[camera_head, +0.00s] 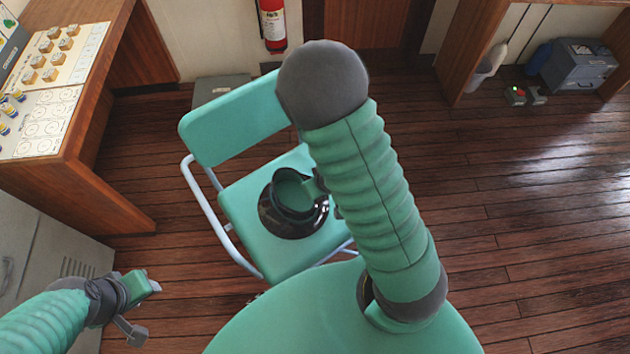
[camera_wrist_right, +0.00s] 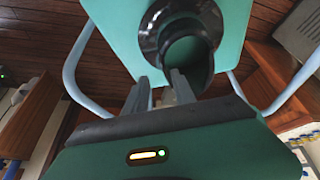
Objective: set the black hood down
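The black hood (camera_head: 284,222) has a wide glossy flared base and a narrower collar. It appears to rest upright on the green chair seat (camera_head: 240,206). In the right wrist view the hood (camera_wrist_right: 150,45) lies just beyond my fingers. My right gripper (camera_head: 322,186) is at the right side of the collar, mostly hidden under its own arm in the head view. In the right wrist view its fingers (camera_wrist_right: 160,88) stand apart, close to the collar's near rim; contact is unclear. My left gripper (camera_head: 145,308) is low at the left, away from the chair, its fingers apart and empty.
The folding chair has a green backrest (camera_head: 232,118) and a pale tubular frame (camera_head: 205,208). A wooden console (camera_head: 75,150) stands at the left above a grey cabinet (camera_head: 40,255). A fire extinguisher (camera_head: 273,22) hangs behind. The wooden floor (camera_head: 530,210) at right is clear.

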